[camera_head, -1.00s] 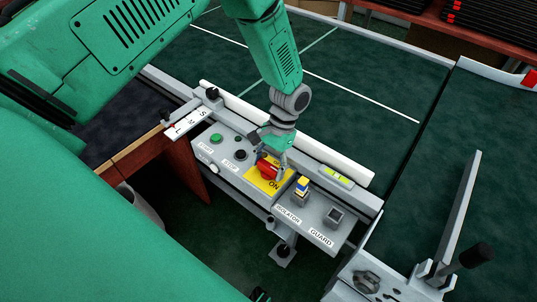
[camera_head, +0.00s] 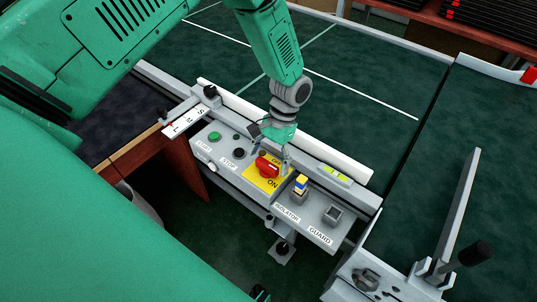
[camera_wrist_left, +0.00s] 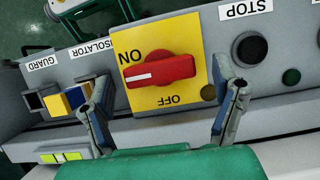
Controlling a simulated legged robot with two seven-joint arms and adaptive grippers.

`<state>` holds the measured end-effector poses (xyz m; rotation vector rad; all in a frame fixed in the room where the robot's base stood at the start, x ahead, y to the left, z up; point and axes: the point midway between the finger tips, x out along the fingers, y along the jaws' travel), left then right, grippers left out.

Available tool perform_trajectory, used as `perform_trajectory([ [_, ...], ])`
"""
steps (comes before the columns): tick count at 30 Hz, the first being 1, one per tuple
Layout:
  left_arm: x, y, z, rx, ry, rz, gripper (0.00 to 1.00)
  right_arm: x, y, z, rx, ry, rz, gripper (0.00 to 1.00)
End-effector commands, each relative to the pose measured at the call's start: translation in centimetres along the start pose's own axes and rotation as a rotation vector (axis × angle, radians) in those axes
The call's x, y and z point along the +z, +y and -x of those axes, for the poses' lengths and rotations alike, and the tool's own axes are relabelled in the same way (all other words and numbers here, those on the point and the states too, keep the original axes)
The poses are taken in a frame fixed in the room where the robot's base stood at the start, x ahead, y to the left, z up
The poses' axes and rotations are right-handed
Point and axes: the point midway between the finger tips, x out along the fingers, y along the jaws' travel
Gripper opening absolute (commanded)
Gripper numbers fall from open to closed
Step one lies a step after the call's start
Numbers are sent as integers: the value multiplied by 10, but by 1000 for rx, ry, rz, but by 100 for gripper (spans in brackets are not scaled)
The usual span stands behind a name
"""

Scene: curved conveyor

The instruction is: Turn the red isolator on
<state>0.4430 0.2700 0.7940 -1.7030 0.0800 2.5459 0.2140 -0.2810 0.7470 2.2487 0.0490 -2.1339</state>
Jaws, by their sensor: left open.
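The red isolator knob (camera_head: 266,167) sits on a yellow plate (camera_head: 253,179) on the grey control panel. In the left wrist view the knob (camera_wrist_left: 160,72) lies lengthwise across the plate, its white line toward the left end, near the printed ON. OFF is printed along the plate's edge nearer my gripper. My left gripper (camera_head: 273,153) is open just above and behind the knob. In the left wrist view its two fingers (camera_wrist_left: 170,88) stand wide apart on either side of the knob, apparently not touching it. My right gripper is not in view.
A green button (camera_head: 214,136) and black STOP button (camera_head: 239,153) sit left of the knob. A blue-yellow block (camera_head: 301,185) and the GUARD socket (camera_head: 335,214) sit right. A white rail (camera_head: 345,164) runs behind. A black-handled lever (camera_head: 475,254) stands far right.

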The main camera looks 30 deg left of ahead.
Motion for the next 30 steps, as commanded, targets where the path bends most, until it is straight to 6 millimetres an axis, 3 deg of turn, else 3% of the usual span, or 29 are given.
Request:
perform_trajectory([
  [9, -4, 0, 68, 0, 6, -1, 81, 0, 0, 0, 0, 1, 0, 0],
  [15, -5, 0, 96, 0, 4, -2, 81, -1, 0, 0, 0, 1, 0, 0],
  [30, -5, 0, 105, 0, 1, -2, 81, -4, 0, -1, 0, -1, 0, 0],
])
